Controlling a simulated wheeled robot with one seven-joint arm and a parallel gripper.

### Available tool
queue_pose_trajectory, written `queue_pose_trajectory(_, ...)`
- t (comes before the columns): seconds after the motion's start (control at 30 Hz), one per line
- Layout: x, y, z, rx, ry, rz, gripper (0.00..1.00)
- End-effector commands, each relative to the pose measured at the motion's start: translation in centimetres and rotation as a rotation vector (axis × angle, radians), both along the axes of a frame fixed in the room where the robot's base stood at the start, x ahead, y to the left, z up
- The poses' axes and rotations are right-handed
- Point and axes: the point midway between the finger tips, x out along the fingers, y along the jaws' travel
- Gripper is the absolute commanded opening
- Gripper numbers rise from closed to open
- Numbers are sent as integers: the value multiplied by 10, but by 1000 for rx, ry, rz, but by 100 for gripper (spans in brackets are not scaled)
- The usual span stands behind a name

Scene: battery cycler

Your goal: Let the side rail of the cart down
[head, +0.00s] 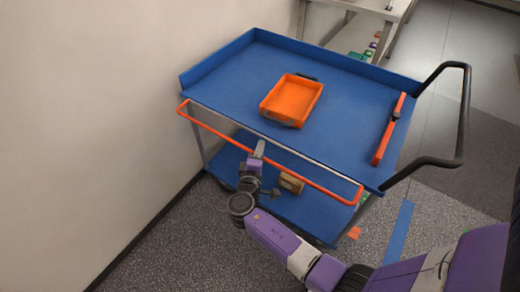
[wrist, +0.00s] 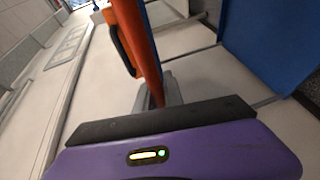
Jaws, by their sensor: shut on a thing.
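The cart (head: 345,90) has a blue top deck, and an orange side rail (head: 310,183) runs along its near long side. The rail sits just outside the deck edge, a little below it in the picture. My gripper (head: 260,147) is at the middle of this rail, shut on it; the fingers partly hide the contact. In the wrist view an orange piece (wrist: 138,40) with a black part on its side rises beyond the dark gripper edge; I cannot tell which part it is. The fingertips are not clear there.
An orange tray (head: 291,98) with dark handles lies on the deck. A red-orange bar (head: 383,143) lies near the black push handle (head: 464,115). A brown box (head: 291,183) is on the lower shelf (head: 226,163). A wall stands close at left.

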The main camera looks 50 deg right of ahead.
Motion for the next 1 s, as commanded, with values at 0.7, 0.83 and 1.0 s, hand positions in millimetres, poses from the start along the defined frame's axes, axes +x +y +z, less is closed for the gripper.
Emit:
queue_pose_trajectory(0.7,0,0,18,213,8,-1,0)
queue_pose_trajectory(0.83,0,-1,19,272,10,-1,0)
queue_pose_trajectory(1.0,0,-1,17,306,11,-2,0)
